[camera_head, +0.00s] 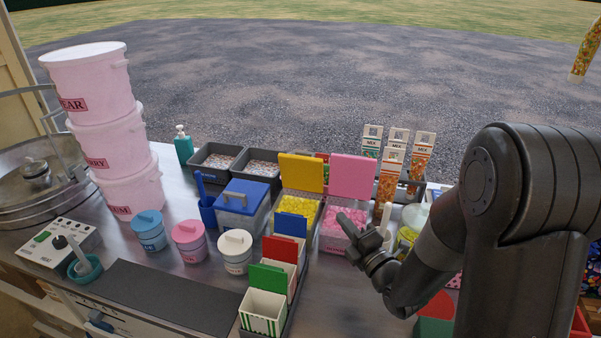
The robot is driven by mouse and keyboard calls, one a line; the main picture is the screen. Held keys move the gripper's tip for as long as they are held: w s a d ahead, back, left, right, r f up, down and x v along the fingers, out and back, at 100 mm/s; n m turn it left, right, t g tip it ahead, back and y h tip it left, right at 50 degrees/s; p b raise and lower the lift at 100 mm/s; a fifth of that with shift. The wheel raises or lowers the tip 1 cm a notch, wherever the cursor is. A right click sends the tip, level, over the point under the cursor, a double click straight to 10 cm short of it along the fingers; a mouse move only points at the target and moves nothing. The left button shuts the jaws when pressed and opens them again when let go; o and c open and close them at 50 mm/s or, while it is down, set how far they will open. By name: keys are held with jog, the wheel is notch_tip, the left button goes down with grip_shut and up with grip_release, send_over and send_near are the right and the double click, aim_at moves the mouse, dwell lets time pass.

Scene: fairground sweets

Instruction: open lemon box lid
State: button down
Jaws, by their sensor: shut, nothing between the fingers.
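The lemon box (297,223) stands mid-counter with yellow sweets showing in it. Its yellow lid (302,173) stands upright at the back of the box, open. Beside it on the right is a box of pink sweets (333,245), with its pink lid (352,178) also upright. My gripper (347,222) is shut and empty. It appears over the front right of the pink box, to the right of the lemon box and apart from its lid. My arm hides part of the counter on the right.
A blue-lidded container (242,200) stands left of the lemon box. Cartons with red, blue and green backs (264,308) stand in front. Tall sweet tubes (421,158) rise behind my gripper. Pink tubs (105,130) are stacked at left. A dark mat (160,295) lies bare at front.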

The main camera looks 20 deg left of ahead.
jog(key=y, duration=0.1)
send_near(301, 163)
jog(key=shift+n, duration=0.3)
jog(key=x, duration=0.5)
jog(key=s+a+x, duration=0.1)
jog(key=x, duration=0.1)
jog(key=shift+w+a+f, duration=0.15)
jog(key=shift+a+f, duration=0.15)
jog(key=shift+w+r+m+g+h, duration=0.2)
jog(key=shift+w+r+m+h, duration=0.1)
jog(key=shift+w+m, duration=0.15)
jog(key=shift+w+r+m+g+h, duration=0.2)
jog(key=shift+w+m+h, duration=0.15)
jog(key=shift+w, duration=0.25)
jog(key=shift+w+r, duration=0.1)
jog(key=shift+w, duration=0.8)
